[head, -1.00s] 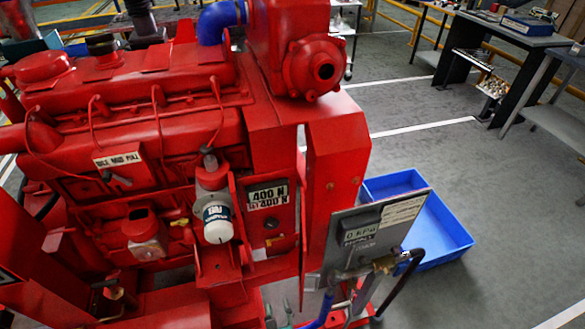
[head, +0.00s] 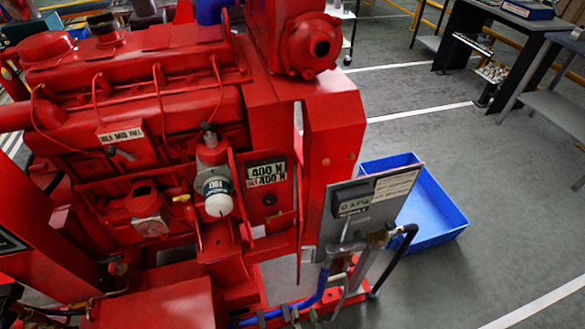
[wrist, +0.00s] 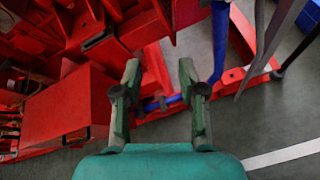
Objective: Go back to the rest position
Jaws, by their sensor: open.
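My gripper (wrist: 160,72) shows in the wrist view with its two green-grey fingers spread apart. Nothing is between the fingertips. Beyond them lie the red base frame of the pumpset and a blue hose (wrist: 218,40). The red diesel pumpset (head: 130,110) fills the left and middle of the head view, with a white filter (head: 217,193) on its side. I cannot make out my gripper in the head view.
A grey gauge panel (head: 345,225) stands at the pumpset's right front, with hoses below it. A blue tray (head: 448,222) lies on the floor behind it. A dark bench (head: 500,25) stands at the back right. Open grey floor lies at the right.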

